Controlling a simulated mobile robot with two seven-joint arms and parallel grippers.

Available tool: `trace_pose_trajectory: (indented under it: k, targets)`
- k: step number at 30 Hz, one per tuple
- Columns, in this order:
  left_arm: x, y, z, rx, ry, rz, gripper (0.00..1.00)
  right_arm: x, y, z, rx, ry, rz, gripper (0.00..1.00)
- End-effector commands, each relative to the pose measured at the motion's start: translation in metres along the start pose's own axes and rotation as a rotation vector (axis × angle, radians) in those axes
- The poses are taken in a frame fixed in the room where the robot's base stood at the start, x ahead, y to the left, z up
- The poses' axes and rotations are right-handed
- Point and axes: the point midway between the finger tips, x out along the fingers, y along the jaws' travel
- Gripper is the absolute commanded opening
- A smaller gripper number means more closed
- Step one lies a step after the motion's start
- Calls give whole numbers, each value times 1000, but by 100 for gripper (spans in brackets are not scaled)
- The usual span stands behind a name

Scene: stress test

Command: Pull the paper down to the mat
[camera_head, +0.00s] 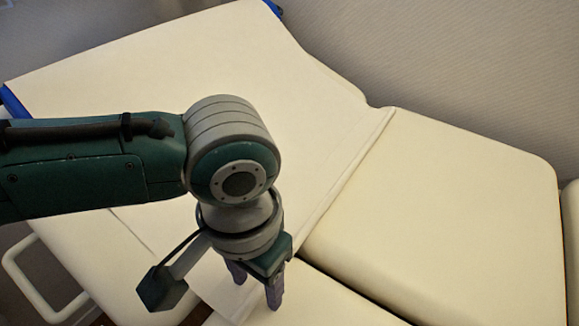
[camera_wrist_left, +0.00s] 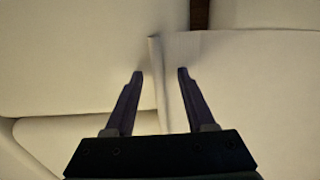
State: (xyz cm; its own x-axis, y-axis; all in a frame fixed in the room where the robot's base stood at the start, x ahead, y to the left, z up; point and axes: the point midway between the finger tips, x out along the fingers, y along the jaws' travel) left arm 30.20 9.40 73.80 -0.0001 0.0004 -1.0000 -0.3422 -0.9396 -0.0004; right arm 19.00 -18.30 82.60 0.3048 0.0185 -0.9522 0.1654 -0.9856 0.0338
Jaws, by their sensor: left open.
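White paper (camera_head: 140,75) covers the raised section of a cream padded couch at the upper left in the head view. Its lower edge runs diagonally along the seam beside the bare middle cushion (camera_head: 450,200). My left gripper (camera_head: 256,293) points down at the near end of that edge, open. In the left wrist view, the open fingers (camera_wrist_left: 160,74) stand on either side of a narrow raised edge of the paper (camera_wrist_left: 154,50), with gaps visible. Whether the fingertips touch the surface is unclear. My arm hides part of the paper. I cannot make out a mat. My right gripper is not shown.
Blue parts (camera_head: 12,102) show at the upper corners of the raised section. A white looped rail (camera_head: 38,290) stands out at the lower left. More cushion (camera_head: 335,300) lies at the bottom. A grey wall (camera_head: 450,60) stands behind. The middle cushion is clear.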

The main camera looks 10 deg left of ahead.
Motion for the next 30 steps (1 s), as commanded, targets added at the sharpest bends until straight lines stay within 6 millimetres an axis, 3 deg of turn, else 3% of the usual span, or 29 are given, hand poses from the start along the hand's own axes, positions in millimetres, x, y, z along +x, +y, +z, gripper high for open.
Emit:
trace_pose_trajectory:
  k: [2,17,30]
  targets:
    - [0,0,0,0,0,0,55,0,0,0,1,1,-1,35]
    - [0,0,0,0,0,0,0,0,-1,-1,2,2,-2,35]
    - [-1,0,0,0,0,0,0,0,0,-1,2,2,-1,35]
